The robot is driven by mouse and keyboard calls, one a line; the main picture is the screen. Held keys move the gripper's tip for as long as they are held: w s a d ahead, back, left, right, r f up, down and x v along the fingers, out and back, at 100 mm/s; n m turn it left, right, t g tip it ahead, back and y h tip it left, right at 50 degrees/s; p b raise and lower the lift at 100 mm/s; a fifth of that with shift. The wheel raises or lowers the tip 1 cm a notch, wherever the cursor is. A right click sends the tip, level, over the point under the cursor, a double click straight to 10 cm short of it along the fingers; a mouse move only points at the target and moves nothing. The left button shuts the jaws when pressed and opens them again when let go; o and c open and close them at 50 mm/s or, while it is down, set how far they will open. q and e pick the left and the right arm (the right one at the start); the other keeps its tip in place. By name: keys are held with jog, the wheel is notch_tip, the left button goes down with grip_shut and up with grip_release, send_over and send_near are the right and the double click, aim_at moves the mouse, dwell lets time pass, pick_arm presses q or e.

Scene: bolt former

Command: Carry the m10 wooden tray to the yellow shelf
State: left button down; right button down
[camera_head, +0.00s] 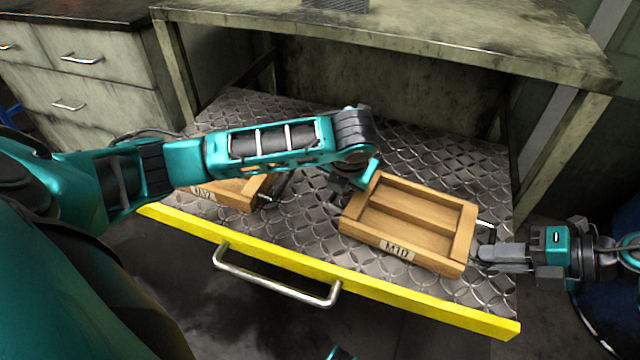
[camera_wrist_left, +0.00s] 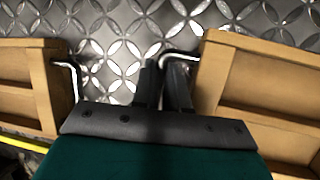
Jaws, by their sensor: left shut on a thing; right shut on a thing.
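The M10 wooden tray (camera_head: 430,258) is empty, has a divider, and sits at the right part of a patterned metal surface with a yellow front edge (camera_head: 400,292). I cannot tell whether it touches that surface. My left gripper (camera_head: 342,188) is at the tray's left side, partly hidden by its own wrist. In the left wrist view its fingers (camera_wrist_left: 165,85) are shut at the metal handle (camera_wrist_left: 180,57) of the tray, which also shows there (camera_wrist_left: 228,70). My right gripper (camera_head: 482,254) is shut on the handle at the tray's right side.
A second wooden tray (camera_head: 232,198) stands to the left, partly under my left arm; it shows in the left wrist view (camera_wrist_left: 45,80). A metal pull bar (camera_head: 275,280) sticks out in front of the yellow edge. A table (camera_head: 420,30) stands over the back.

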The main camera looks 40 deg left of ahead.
pick_arm(q)
jog(key=shift+a+f, duration=0.2)
jog(key=shift+f, duration=0.15)
pick_arm(e)
jog(key=shift+d+f, duration=0.1)
jog(key=shift+f, duration=0.35)
pick_arm(q)
jog(key=c, duration=1.1)
grip_release()
jog(key=shift+d, duration=0.15)
jog(key=shift+c, duration=0.2)
pick_arm(e)
jog(key=c, duration=1.2)
grip_release()
jog(key=shift+o, duration=0.2)
